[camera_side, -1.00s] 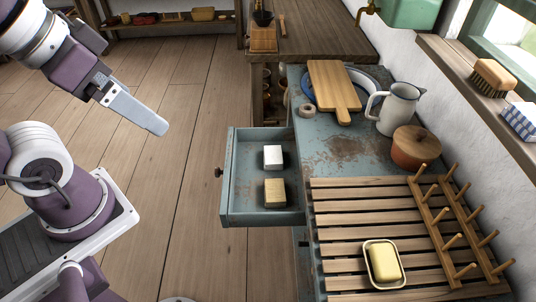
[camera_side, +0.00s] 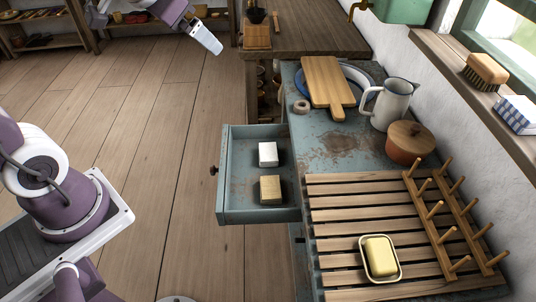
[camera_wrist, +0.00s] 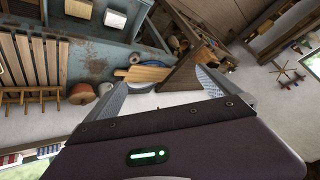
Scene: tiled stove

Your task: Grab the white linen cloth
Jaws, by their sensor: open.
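A small white folded block (camera_side: 268,154), which may be the white linen cloth, lies in the open blue drawer (camera_side: 226,178). It also shows at the top of the wrist view (camera_wrist: 115,18). A tan block (camera_side: 271,189) lies in front of it in the same drawer, apart from it. My gripper (camera_side: 212,45) is high at the top of the side view, well away from the drawer. In the wrist view my gripper (camera_wrist: 160,80) has its two fingers spread wide with nothing held between them.
The worktop right of the drawer holds a cutting board (camera_side: 328,85), a white jug (camera_side: 394,103), a lidded pot (camera_side: 409,142) and a slatted rack (camera_side: 340,215) with a butter dish (camera_side: 381,258). A checked blue-white cloth (camera_side: 518,113) and a brush (camera_side: 486,72) are on the sill.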

